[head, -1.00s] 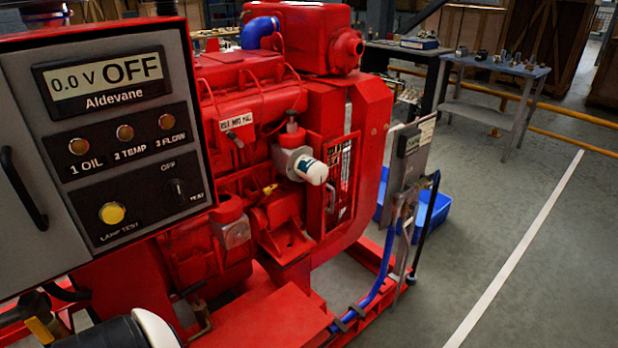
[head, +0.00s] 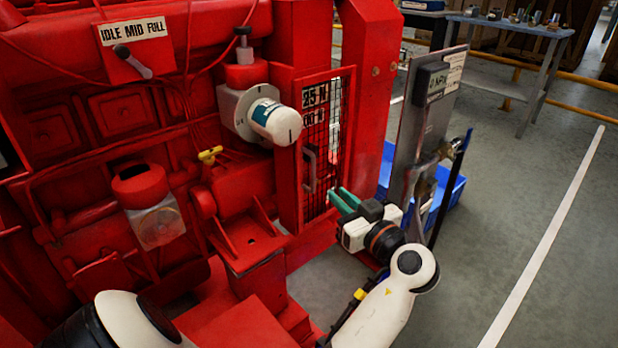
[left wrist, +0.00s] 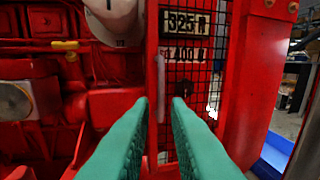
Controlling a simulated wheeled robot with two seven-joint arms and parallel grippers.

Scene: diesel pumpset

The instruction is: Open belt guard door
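The belt guard door (head: 332,130) is a red-framed black mesh panel at the right end of the red engine. It looks shut. Its grey upright bar handle (head: 309,170) is on its left side. In the left wrist view the door (left wrist: 203,75) fills the middle, with the handle (left wrist: 160,85) in line with the gap between my fingers. My left gripper (head: 343,200), with green fingers, is in front of the door's lower part. In the left wrist view the gripper (left wrist: 160,102) is open and empty, apart from the handle. My right gripper is out of view.
A white filter canister (head: 275,122) sticks out left of the door. A grey control post (head: 422,125) with hoses stands close to the right of my left gripper, with a blue bin (head: 450,193) behind it. Open floor lies further right.

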